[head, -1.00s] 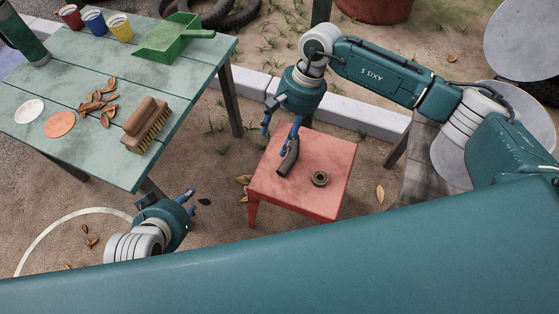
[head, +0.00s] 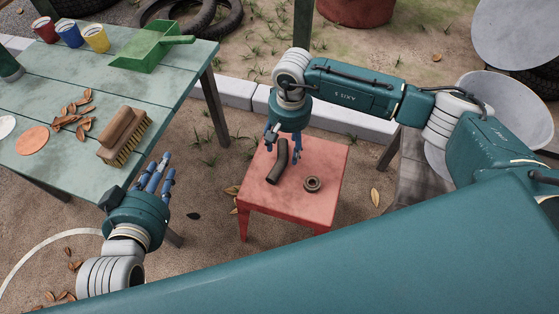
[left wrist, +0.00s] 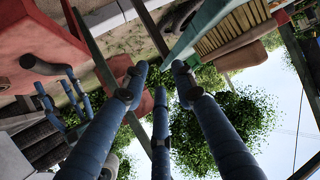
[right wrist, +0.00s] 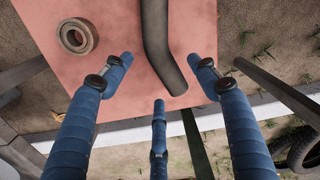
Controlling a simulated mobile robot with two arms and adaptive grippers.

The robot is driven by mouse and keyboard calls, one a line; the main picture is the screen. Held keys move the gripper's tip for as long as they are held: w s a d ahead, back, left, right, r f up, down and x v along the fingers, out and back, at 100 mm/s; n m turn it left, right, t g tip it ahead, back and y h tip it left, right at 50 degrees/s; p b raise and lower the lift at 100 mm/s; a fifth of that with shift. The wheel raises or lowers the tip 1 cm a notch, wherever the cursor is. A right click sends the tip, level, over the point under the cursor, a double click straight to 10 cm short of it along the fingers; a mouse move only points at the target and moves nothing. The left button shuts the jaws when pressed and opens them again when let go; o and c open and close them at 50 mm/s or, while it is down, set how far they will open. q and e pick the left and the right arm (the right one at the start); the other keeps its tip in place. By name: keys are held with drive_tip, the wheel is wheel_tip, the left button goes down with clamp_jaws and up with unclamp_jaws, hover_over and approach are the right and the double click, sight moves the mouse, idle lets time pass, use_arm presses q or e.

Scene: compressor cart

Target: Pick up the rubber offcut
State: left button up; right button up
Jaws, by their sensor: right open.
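The rubber offcut, by its look the dark bent tube piece (head: 277,166), lies on the red stool (head: 320,205). In the right wrist view the tube (right wrist: 158,45) runs from the top edge down between the fingertips. My right gripper (head: 283,146) is open over the stool, its fingers on either side of the tube's near end in its wrist view (right wrist: 163,62); whether they touch it I cannot tell. My left gripper (head: 155,172) is raised between the green table and the stool, fingers apart and empty in the left wrist view (left wrist: 158,72).
A dark ring (head: 312,184) lies on the stool right of the tube. The green slatted table (head: 60,165) at left holds a brush (head: 123,136), a green dustpan (head: 148,45), cups and dry leaves. A white curb runs behind the stool.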

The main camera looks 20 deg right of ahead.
sight(285, 152)
wheel_tip(285, 152, down, 3)
drive_tip(key=shift+a+f+b, duration=0.1)
drive_tip(key=shift+a+b, duration=0.05)
drive_tip(key=shift+b, duration=0.15)
use_arm(q)
drive_tip(key=r, duration=0.1)
drive_tip(key=w+r+t, duration=0.1)
drive_tip(key=w+d+r+t, duration=0.1)
drive_tip(key=r, duration=0.1)
use_arm(e)
drive_tip(key=shift+c, duration=0.5)
drive_tip(key=c, duration=1.2)
